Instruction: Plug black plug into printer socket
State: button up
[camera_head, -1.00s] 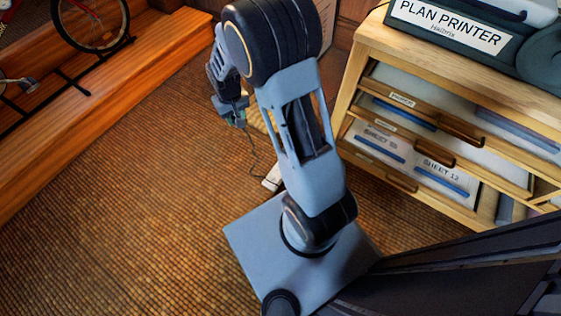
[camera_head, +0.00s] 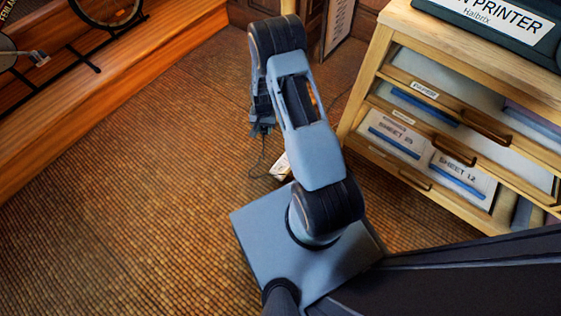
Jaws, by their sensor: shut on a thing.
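My gripper (camera_head: 262,127) hangs beside my arm's upper part, above the floor, small and dark in the view. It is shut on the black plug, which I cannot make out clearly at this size. A thin dark cable (camera_head: 264,155) hangs from the gripper and runs down to a small white object, partly hidden behind my arm. The printer (camera_head: 500,22), dark with a white label reading "PRINTER Halbrix", stands on a wooden cabinet at the upper right, cut by the top edge. Its socket is not visible. The gripper is well to the left of the printer.
The wooden drawer cabinet (camera_head: 377,75) holds labelled sheets and has its handles facing me. A small white object (camera_head: 281,166) lies on the floor by my arm. A wooden step (camera_head: 120,85) with a bicycle runs along the left. The woven floor (camera_head: 130,220) between is clear.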

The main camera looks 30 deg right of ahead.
jog(key=s+d+f+m, duration=0.1)
jog(key=s+f+m, duration=0.1)
jog(key=f, duration=0.4)
jog(key=s+d+f+m+y+b, duration=0.1)
jog(key=s+f+m, duration=0.1)
jog(key=f, duration=0.5)
jog(key=s+d+f+m+b, duration=0.1)
jog(key=s+f+m, duration=0.1)
jog(key=f, duration=0.4)
jog(key=shift+s+d+f, duration=0.2)
jog(key=shift+s+d, duration=0.2)
jog(key=shift+s, duration=0.1)
jog(key=shift+f+y+b, duration=0.15)
jog(key=shift+y+b, duration=0.15)
jog(key=shift+w+d+b+x, duration=0.1)
jog(key=shift+d+b+x, duration=0.1)
jog(key=shift+b+x, duration=0.6)
jog(key=shift+w+d+b+x, duration=0.15)
jog(key=shift+b+x, duration=0.4)
jog(key=shift+x, duration=0.45)
jog(key=shift+w+d+b+x, duration=0.1)
jog(key=shift+d+b+x, duration=0.1)
jog(key=shift+b+x, duration=0.55)
jog(key=shift+s+a+f+b, duration=0.1)
jog(key=shift+f+b, duration=0.15)
jog(key=shift+b, duration=0.05)
